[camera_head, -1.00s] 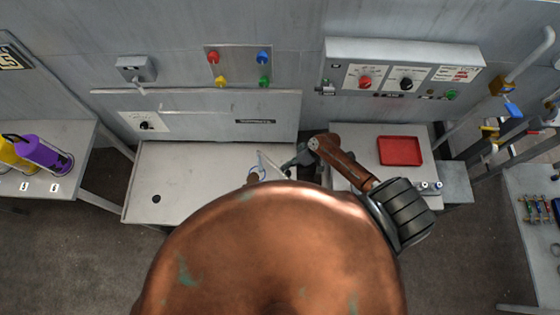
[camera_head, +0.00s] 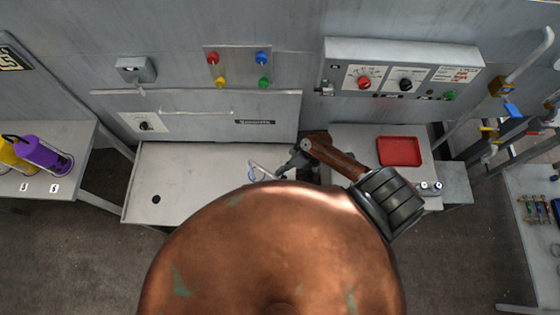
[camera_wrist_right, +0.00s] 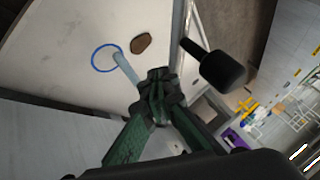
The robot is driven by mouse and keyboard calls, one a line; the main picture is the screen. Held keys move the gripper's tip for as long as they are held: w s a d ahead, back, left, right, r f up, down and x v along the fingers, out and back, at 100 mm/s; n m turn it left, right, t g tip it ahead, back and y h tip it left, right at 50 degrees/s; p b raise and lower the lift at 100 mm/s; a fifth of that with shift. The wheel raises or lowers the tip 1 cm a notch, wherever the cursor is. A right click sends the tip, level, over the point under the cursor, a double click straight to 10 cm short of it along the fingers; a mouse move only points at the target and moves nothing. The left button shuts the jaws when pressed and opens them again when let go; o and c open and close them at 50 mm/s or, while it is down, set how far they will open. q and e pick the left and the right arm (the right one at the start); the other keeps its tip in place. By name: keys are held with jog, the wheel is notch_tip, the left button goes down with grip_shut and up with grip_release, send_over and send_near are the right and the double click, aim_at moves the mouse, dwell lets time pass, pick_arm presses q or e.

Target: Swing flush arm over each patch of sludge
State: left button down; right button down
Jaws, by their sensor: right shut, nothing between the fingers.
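A pale flat basin (camera_head: 190,180) with a dark round hole lies against the back wall in the head view. A thin light flush arm (camera_head: 262,169) reaches over its right part; in the wrist view its pale tube (camera_wrist_right: 124,66) ends at a blue ring (camera_wrist_right: 107,58). A brown sludge patch (camera_wrist_right: 140,43) lies on the basin just beside the ring, not inside it. My right gripper (camera_head: 282,173) is at the flush arm, fingers shut with nothing held; its green fingers (camera_wrist_right: 157,92) meet by the tube. Whether they touch it is unclear. My left gripper is out of view.
A red tray (camera_head: 400,151) sits on the right counter. A control box (camera_head: 405,75) with knobs hangs above. A black knob (camera_wrist_right: 222,70) shows near the gripper. My copper body hides the basin's front.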

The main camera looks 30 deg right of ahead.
jog(key=d+r+b, duration=0.3)
jog(key=d+r, duration=0.4)
jog(key=d, duration=0.2)
jog(key=shift+s+d, duration=0.35)
jog(key=shift+d, duration=0.05)
dwell(0.6)
